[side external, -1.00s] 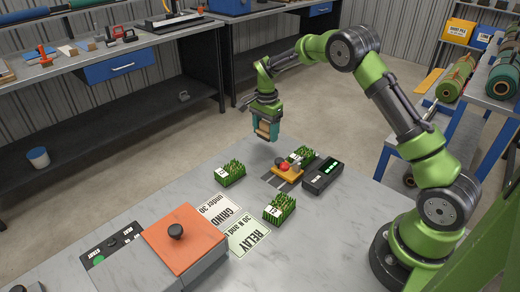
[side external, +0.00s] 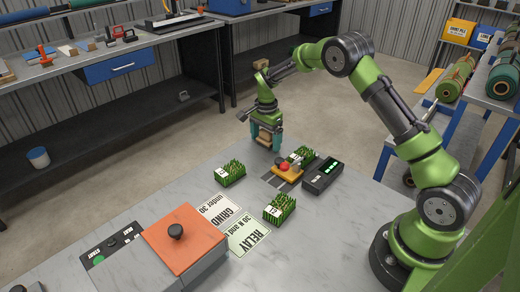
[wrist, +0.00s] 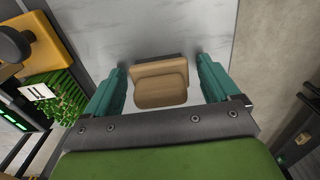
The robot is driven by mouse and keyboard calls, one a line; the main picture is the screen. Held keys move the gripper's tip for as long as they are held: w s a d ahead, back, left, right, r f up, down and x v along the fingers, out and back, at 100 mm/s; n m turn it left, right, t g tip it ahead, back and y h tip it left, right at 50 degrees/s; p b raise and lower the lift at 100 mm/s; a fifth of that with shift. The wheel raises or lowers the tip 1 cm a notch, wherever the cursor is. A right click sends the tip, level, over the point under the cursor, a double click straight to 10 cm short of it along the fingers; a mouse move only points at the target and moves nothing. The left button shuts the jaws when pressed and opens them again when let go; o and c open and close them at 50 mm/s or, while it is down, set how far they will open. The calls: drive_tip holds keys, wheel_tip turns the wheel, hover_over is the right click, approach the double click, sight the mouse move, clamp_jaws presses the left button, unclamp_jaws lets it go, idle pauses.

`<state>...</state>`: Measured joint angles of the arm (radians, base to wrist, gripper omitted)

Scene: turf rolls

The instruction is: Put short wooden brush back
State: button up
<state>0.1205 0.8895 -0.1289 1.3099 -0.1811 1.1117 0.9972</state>
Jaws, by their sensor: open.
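The short wooden brush (side external: 264,137) is a small tan block near the far corner of the marble table. In the wrist view the brush (wrist: 161,88) lies between my two teal fingers, with a visible gap on each side. My gripper (side external: 266,143) points down over it and is open, its fingers on either side of the brush. The brush's underside is hidden, so I cannot tell whether it touches the table.
A black device (side external: 323,175) with green lights is close by. GRIND (side external: 220,208) and RELAY (side external: 248,237) cards and an orange-lidded box (side external: 184,240) lie nearer.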

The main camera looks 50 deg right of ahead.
wheel_tip(320, 180, up, 11)
drive_tip(key=shift+r, duration=0.75)
wheel_tip(320, 180, up, 7)
drive_tip(key=n+t, duration=0.2)
hover_over(266, 131)
drive_tip(key=s+a, duration=0.3)
drive_tip(key=s, duration=0.1)
drive_tip(key=s+a+r+n+t+y, duration=0.1)
drive_tip(key=s+a+r+n+t, duration=0.1)
drive_tip(key=s+a+r+n, duration=0.5)
drive_tip(key=s+a+f+n+t, duration=0.1)
drive_tip(key=s+a+n, duration=0.1)
drive_tip(key=s, duration=0.6)
drive_tip(key=s+a+f+n+t+y, duration=0.1)
drive_tip(key=s+n+t, duration=0.1)
drive_tip(key=s, duration=0.7)
drive_tip(key=shift+a+f+n, duration=0.15)
drive_tip(key=shift+a+n, duration=0.25)
drive_tip(key=shift+n, duration=0.1)
drive_tip(key=shift+c, duration=0.2)
